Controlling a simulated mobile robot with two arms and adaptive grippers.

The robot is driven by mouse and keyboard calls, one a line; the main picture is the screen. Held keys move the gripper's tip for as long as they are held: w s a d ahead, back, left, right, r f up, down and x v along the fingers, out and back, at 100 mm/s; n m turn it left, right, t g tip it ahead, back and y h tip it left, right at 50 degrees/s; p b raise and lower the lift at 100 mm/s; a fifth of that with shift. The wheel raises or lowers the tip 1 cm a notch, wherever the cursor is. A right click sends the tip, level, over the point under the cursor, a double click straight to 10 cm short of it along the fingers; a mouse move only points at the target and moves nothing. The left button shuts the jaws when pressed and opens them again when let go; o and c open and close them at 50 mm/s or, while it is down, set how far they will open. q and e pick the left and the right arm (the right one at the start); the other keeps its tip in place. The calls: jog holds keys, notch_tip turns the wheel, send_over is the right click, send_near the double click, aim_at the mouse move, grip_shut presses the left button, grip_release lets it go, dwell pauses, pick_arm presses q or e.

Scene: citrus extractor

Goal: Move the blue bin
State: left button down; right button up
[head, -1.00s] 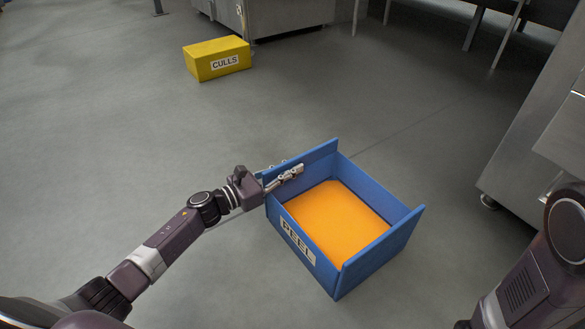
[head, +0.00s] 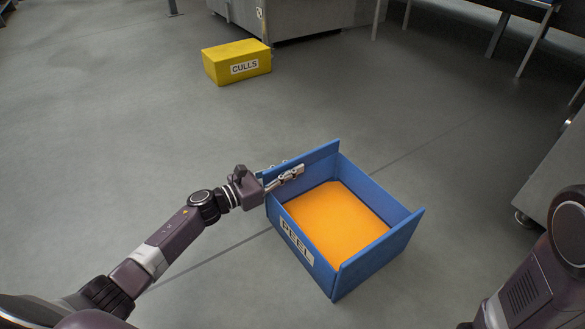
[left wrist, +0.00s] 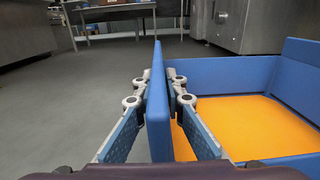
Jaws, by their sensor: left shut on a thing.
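The blue bin (head: 360,268) has a white PEEL label on its front side and an orange surface (head: 335,215) inside. It is in the lower middle of the head view. In the left wrist view the blue bin wall (left wrist: 157,105) stands between the two fingers of the left gripper (left wrist: 158,88), one finger outside and one inside. I cannot tell whether the bin touches the floor. Part of my right arm shows at the lower right; its gripper is out of view.
A yellow bin (head: 228,68) labelled CULLS stands on the floor at the upper left. Metal equipment (head: 310,17) is behind it. A grey metal cabinet (head: 553,175) is at the right edge. The grey floor around the blue bin is clear.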

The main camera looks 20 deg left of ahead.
pick_arm(q)
jog(key=shift+w+a, duration=0.1)
jog(key=shift+a, duration=0.2)
jog(key=c, duration=1.9)
grip_release()
jog(key=shift+d, duration=0.1)
jog(key=v, duration=1.2)
